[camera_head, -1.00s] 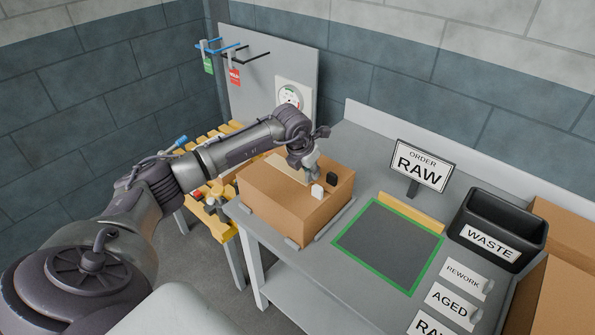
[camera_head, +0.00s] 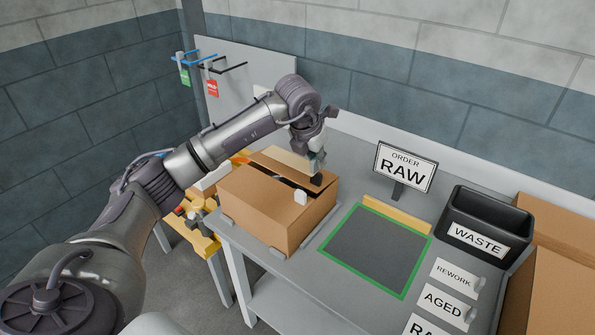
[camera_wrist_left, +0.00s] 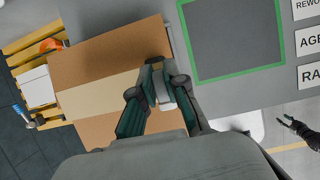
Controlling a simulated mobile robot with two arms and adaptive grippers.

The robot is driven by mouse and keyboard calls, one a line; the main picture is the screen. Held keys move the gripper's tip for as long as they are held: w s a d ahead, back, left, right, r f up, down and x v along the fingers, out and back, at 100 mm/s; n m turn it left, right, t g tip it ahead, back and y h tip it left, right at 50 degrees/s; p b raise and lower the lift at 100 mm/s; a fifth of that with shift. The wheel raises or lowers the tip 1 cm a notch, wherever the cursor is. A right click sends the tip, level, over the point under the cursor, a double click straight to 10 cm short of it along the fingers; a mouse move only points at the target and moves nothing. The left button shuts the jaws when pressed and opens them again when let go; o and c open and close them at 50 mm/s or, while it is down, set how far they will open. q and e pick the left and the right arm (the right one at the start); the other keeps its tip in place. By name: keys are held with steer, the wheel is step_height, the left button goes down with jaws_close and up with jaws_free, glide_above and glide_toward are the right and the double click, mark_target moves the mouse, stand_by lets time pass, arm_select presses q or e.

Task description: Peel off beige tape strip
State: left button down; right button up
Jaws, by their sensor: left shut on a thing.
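The brown cardboard box (camera_head: 262,222) stands on the grey bench. The beige tape strip (camera_head: 291,161) is raised off the box top in the head view and slants up to my left gripper (camera_head: 317,165). A dark gap shows between the top flaps beneath it. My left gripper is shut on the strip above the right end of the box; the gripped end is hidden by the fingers. In the left wrist view, the strip (camera_wrist_left: 98,96) shows as a pale band running to the gripper (camera_wrist_left: 157,84). A small white piece (camera_head: 300,198) and a black piece (camera_head: 317,180) show at the box's right end.
A green-framed grey mat (camera_head: 375,249) lies right of the box, with a black WASTE bin (camera_head: 487,225) beyond. An ORDER RAW sign (camera_head: 404,168) stands behind the mat. Label plates (camera_head: 443,302) lie at front right. A dark gripper-like shape (camera_wrist_left: 298,130) shows at the wrist view's right.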

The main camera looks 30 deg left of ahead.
arm_select(q)
steer(key=d+r+p, duration=0.1)
steer(key=d+r, duration=0.4)
steer(key=r, duration=0.2)
steer(key=shift+w+d, duration=0.15)
steer(key=shift+w, duration=0.25)
stand_by(0.6)
steer(key=shift+r, duration=0.1)
